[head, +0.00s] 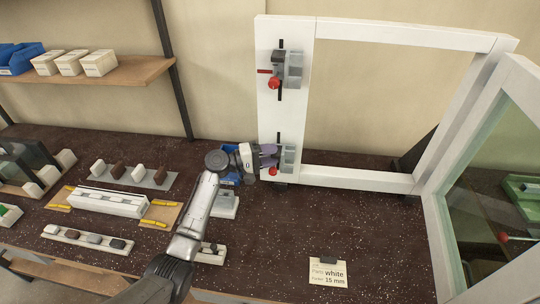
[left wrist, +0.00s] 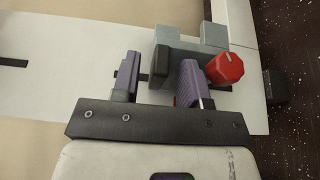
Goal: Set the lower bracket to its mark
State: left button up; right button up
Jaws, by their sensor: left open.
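The lower bracket (head: 287,157) is a grey block with a red knob (head: 272,171) on the lower part of the white upright board (head: 269,100). It also shows in the left wrist view (left wrist: 176,60), with its red knob (left wrist: 225,68) at the right. A black slot runs in the board behind it. My left gripper (head: 268,155) is at the bracket from the left, fingers spread. In the left wrist view its purple-grey fingers (left wrist: 160,80) stand on either side of the bracket's dark part; contact cannot be told. My right gripper is not visible.
The upper bracket (head: 291,70) with a red knob sits higher on the board. A white frame (head: 400,31) extends right. A card (head: 328,273) reading "white" and "15 mm" stands on the dark bench. A white profile (head: 111,203) lies left.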

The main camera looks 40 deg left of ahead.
pick_arm(q)
jog(key=v, duration=1.4)
jog(key=shift+w, duration=0.1)
dwell(0.3)
